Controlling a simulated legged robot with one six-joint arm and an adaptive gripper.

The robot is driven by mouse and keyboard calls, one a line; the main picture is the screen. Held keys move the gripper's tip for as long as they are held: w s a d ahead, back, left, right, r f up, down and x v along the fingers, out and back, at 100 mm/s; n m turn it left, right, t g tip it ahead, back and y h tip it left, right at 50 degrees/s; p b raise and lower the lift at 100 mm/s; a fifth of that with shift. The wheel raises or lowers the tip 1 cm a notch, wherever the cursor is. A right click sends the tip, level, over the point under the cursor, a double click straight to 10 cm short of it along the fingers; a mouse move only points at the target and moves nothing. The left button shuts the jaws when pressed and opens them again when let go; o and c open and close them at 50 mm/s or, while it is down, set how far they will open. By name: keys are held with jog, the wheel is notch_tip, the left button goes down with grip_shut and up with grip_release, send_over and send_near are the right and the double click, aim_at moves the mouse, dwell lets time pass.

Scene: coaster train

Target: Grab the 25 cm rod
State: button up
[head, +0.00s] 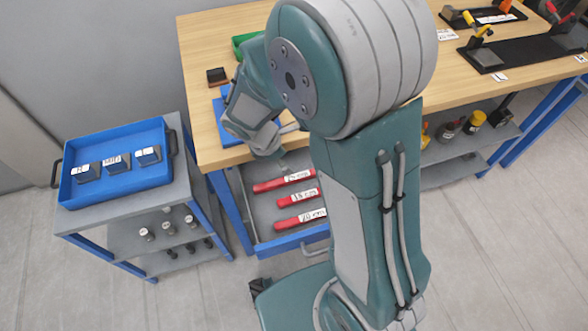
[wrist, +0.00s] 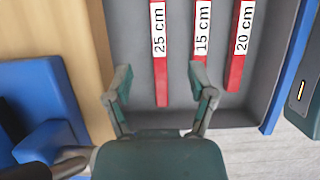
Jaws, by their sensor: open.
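Three red rods with white labels lie side by side in an open grey drawer (wrist: 262,108). The 25 cm rod (wrist: 161,82) is the leftmost in the wrist view and the farthest back in the head view (head: 268,186). Beside it are the 15 cm rod (wrist: 203,62) and the 20 cm rod (wrist: 235,72). My gripper (wrist: 160,80) is open and empty. In the wrist view its fingers appear on either side of the 25 cm rod's near end, the right finger overlapping the 15 cm rod. I cannot tell the height between the fingers and the rod.
The wooden workbench (head: 215,152) stands above the drawer. The drawer's blue front (head: 290,242) and side wall bound the rods closely. A grey cart (head: 95,218) with a blue tray (head: 140,183) stands at left. Small parts stand on its lower shelves.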

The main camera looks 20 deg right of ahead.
send_over(296, 176)
jog(key=a, duration=0.1)
jog(key=f, duration=0.4)
jog(key=shift+s+a+f, duration=0.15)
jog(key=shift+s+a, duration=0.05)
jog(key=shift+s, duration=0.05)
jog(key=x, duration=0.5)
jog(key=shift+w+a+f, duration=0.2)
jog(key=shift+w+a, duration=0.05)
jog(key=shift+a, duration=0.05)
grip_shut()
